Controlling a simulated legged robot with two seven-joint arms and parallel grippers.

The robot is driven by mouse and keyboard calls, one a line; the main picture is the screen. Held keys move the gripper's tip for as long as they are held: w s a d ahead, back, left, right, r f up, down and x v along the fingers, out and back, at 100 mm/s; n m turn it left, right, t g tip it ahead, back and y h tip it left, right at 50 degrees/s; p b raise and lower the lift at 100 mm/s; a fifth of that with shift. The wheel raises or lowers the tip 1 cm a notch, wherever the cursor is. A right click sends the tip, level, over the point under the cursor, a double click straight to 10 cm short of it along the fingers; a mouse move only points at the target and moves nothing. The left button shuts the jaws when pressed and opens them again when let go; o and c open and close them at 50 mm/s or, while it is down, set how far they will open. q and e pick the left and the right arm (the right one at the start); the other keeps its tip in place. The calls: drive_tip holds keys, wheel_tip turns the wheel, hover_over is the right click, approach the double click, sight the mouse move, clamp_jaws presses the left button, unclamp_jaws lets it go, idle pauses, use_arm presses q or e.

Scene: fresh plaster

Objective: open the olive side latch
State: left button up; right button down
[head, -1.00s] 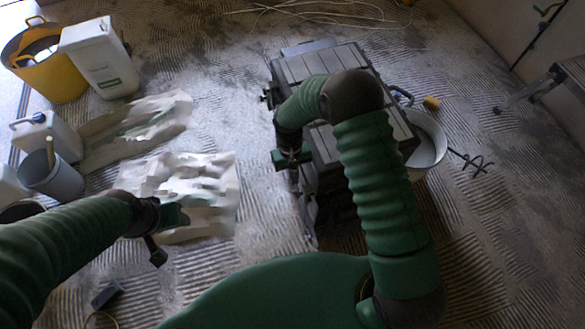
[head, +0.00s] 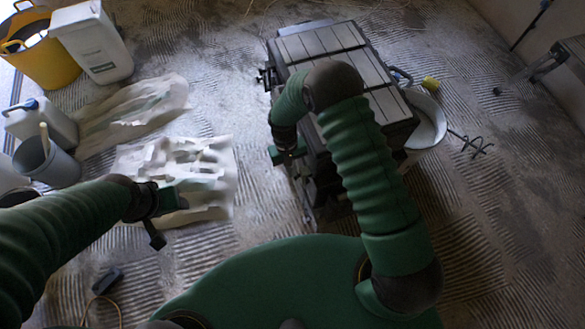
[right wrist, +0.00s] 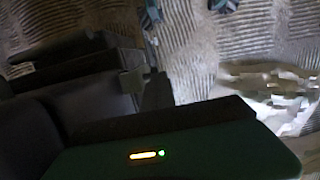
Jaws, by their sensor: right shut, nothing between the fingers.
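A large dark box with a slatted grey lid (head: 320,42) stands on the floor right of centre in the head view. My right arm crosses in front of it and hides much of its near left part. My right gripper (head: 287,155) is low beside the box's left side; it is shut and empty. Small dark fittings (head: 264,78) stick out of that side farther back. The right wrist view shows dark box parts (right wrist: 85,70) close by. My left gripper (head: 172,199) is over the crumpled sheet; its jaws are unclear.
A white bucket (head: 428,118) stands against the box's right side, with a mixing paddle (head: 470,144) beside it. A crumpled sheet (head: 215,155), a white canister (head: 42,122), a grey bucket (head: 60,165) and a yellow tub (head: 55,62) are at left. Ridged floor is free between sheet and box.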

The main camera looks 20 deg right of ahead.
drive_tip(key=a+f+h+b, duration=0.1)
drive_tip(key=a, duration=0.1)
drive_tip(key=a+f+h+b, duration=0.1)
drive_tip(key=a+f, duration=0.1)
drive_tip(key=shift+s+a+f+h, duration=0.1)
drive_tip(key=shift+f+h, duration=0.1)
drive_tip(key=shift+h, duration=0.1)
drive_tip(key=shift+r, duration=0.1)
drive_tip(key=shift+d+r+p, duration=0.2)
drive_tip(key=shift+d+p, duration=0.1)
drive_tip(key=shift+d, duration=0.45)
